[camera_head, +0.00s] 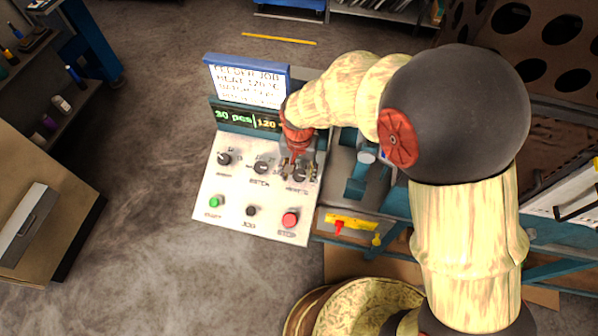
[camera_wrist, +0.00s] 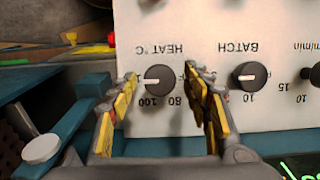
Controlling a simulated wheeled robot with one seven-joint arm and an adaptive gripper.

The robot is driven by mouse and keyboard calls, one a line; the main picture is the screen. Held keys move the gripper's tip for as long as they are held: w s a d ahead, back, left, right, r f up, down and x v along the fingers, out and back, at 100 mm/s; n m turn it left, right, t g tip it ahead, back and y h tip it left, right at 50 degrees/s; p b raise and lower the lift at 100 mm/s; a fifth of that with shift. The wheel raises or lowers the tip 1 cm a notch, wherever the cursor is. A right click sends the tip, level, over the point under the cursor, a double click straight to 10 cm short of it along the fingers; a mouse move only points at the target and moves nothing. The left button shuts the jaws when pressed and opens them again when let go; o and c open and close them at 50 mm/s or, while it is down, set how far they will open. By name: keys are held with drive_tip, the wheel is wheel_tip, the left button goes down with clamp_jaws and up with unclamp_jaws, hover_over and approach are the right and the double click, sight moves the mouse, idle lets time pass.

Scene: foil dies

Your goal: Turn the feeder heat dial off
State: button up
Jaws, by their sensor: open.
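The heat dial (camera_wrist: 160,81) is a round black knob with a white pointer line, on the white control panel (camera_head: 235,190). In the wrist view, where the lettering is upside down, the pointer points left, near the 100 mark. In the head view the heat dial (camera_head: 299,177) is partly covered by my gripper (camera_head: 299,167). My gripper also shows in the wrist view (camera_wrist: 161,75), its yellow-and-grey fingers open, one on each side of the heat dial. A narrow gap seems to show on both sides; contact is not clear.
The batch dial (camera_wrist: 250,76) sits close beside the right finger in the wrist view. Green (camera_head: 216,202), black (camera_head: 251,211) and red (camera_head: 290,219) buttons line the panel's front. Behind the dials stand a display (camera_head: 247,117) and a job sign (camera_head: 246,82). Machinery (camera_head: 360,175) adjoins the panel's right.

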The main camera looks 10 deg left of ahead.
drive_tip(key=shift+c, duration=1)
drive_tip(key=c, duration=1)
drive_tip(key=shift+o, duration=0.2)
